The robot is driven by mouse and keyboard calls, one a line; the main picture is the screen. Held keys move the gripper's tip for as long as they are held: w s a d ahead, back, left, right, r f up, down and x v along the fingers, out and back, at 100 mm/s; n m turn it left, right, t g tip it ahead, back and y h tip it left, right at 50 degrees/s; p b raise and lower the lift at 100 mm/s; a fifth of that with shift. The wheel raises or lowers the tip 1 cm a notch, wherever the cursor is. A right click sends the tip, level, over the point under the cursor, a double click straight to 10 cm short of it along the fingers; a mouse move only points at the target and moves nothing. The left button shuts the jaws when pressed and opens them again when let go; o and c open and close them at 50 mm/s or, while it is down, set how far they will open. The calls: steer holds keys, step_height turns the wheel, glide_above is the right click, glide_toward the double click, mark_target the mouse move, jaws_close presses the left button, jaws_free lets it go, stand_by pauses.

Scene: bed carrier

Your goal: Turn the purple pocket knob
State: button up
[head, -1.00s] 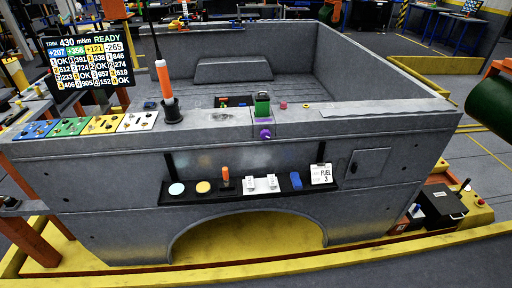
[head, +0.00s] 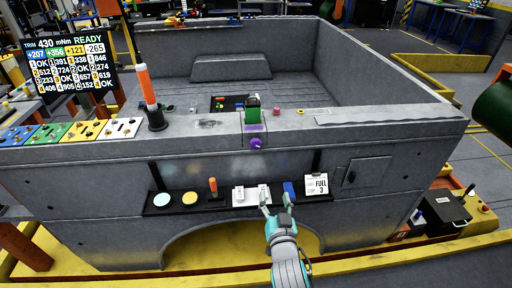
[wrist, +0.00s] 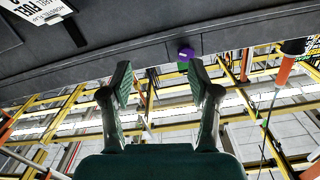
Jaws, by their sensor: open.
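The purple knob (head: 256,143) sticks out from the front face of the grey bed wall, just under the top rail and below a green block (head: 253,112). It also shows in the wrist view (wrist: 185,53), beyond the fingertips and near the right finger's tip. My gripper (head: 276,197) is open and empty, below and slightly right of the knob in the head view, in front of the shelf. Both fingers show spread apart in the wrist view (wrist: 160,74), with nothing between them. Nothing touches the knob.
Coloured plates lie further left.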

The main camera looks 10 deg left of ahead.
glide_toward(256, 146)
steer(key=x, duration=1)
steer(key=shift+w+a, duration=0.1)
steer(key=shift+w, duration=0.05)
steer(key=c, duration=1.2)
